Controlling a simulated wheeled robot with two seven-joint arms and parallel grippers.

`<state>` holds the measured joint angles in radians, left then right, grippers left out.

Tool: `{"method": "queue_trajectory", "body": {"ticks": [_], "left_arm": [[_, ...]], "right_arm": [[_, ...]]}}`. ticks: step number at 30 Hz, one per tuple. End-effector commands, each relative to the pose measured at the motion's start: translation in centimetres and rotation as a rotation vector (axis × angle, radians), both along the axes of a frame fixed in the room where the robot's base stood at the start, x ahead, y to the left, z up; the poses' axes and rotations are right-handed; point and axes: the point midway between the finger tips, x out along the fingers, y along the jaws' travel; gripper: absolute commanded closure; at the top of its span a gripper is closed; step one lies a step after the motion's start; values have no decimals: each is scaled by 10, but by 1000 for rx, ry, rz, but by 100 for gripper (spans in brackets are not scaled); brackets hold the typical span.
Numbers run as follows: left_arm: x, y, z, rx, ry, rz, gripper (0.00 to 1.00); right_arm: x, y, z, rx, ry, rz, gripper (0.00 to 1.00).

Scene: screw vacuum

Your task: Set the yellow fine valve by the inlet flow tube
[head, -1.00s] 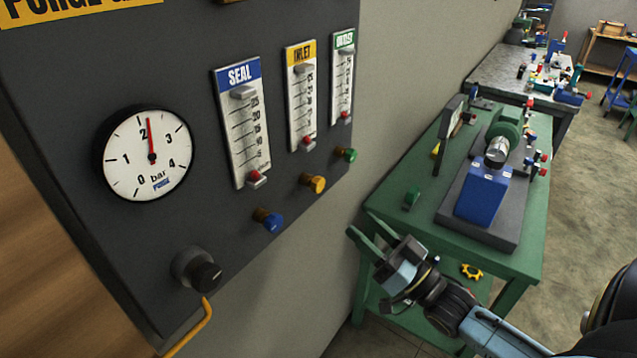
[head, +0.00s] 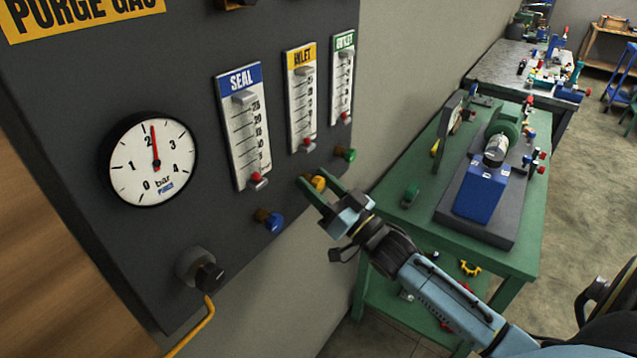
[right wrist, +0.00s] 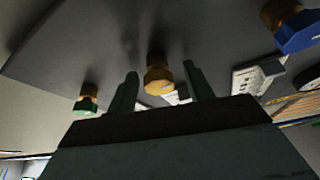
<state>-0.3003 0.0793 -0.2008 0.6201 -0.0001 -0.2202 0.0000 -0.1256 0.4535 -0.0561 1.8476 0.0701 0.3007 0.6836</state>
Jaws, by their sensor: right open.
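The yellow fine valve (head: 318,183) is a small knob on the dark panel, below the yellow-labelled inlet flow tube (head: 302,97). The tube's red float sits near the bottom of its scale. My right gripper (head: 318,187) is open, with its green fingers reaching to the panel around the yellow valve. In the right wrist view the yellow valve (right wrist: 158,78) lies between the two spread fingers (right wrist: 158,85), with gaps on both sides. I cannot tell whether the fingertips touch the panel. My left gripper is not in view.
The blue knob (head: 269,219) is to the left and the green knob (head: 345,154) to the right. A pressure gauge (head: 148,160) reads a little above 2 bar. A black knob (head: 208,275) sits lower left. A green bench (head: 420,215) stands behind my arm.

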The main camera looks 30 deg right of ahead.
Motion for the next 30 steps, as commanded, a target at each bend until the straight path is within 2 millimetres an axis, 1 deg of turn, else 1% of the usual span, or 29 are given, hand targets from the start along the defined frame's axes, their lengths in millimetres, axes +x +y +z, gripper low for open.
{"method": "queue_trajectory", "body": {"ticks": [4, 5, 12, 15, 23, 30], "left_arm": [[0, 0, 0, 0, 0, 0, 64], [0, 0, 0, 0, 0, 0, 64], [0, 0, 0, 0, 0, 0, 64], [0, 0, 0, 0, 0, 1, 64], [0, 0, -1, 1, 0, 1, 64], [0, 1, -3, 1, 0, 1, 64]], "right_arm": [[0, 0, 0, 0, 0, 0, 48], [0, 0, 0, 0, 0, 0, 51], [0, 0, 0, 0, 0, 0, 82], [0, 0, 0, 0, 0, 0, 93], [0, 0, -1, -28, -11, 1, 93], [0, -1, -1, -144, -59, 1, 93]]}}
